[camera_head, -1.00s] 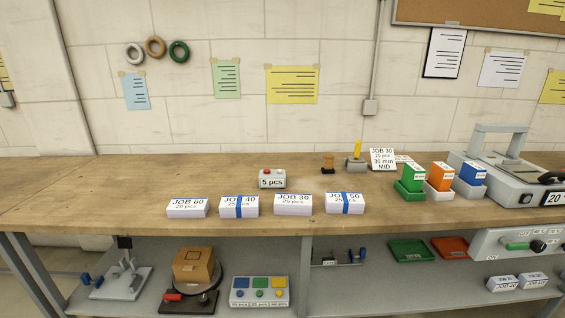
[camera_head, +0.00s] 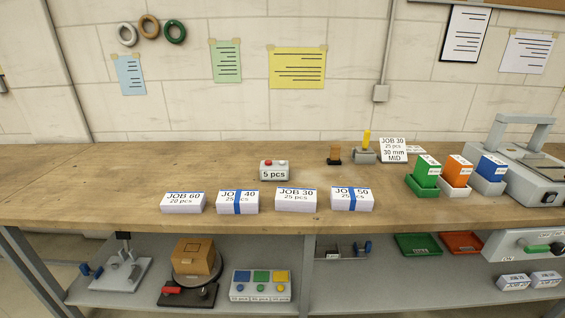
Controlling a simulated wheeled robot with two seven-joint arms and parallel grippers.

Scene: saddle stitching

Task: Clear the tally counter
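The tally counter (camera_head: 274,170) is a small grey box on the bench behind the row of paper stacks. Its front reads "5 pcs". A red button and a pale button sit on its top. Neither of my grippers shows in the head view, and nothing touches the counter.
Paper stacks JOB 60 (camera_head: 183,203), JOB 40 (camera_head: 238,202), JOB 30 (camera_head: 296,201) and JOB 50 (camera_head: 351,199) stand in front of the counter. The bench's left side (camera_head: 110,180) is clear.

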